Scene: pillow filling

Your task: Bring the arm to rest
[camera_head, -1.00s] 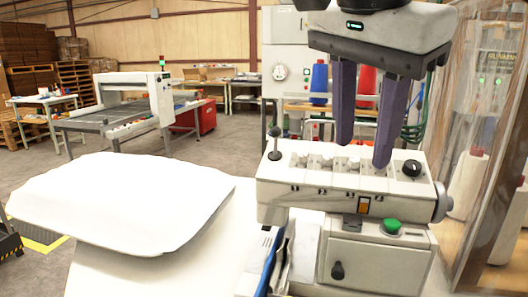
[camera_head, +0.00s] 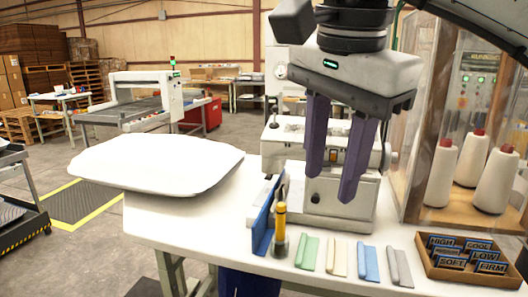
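Nothing shows between the fingers. A white pillow (camera_head: 155,163) lies at the left end of the table, clear of the gripper. My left gripper does not show.
The white table (camera_head: 190,225) holds a blue upright panel (camera_head: 264,218), a yellow-topped tool (camera_head: 280,230), several coloured strips (camera_head: 338,257) and a wooden label tray (camera_head: 428,270). Thread cones (camera_head: 440,175) stand behind a clear cover at right. A cart (camera_head: 22,200) stands at left.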

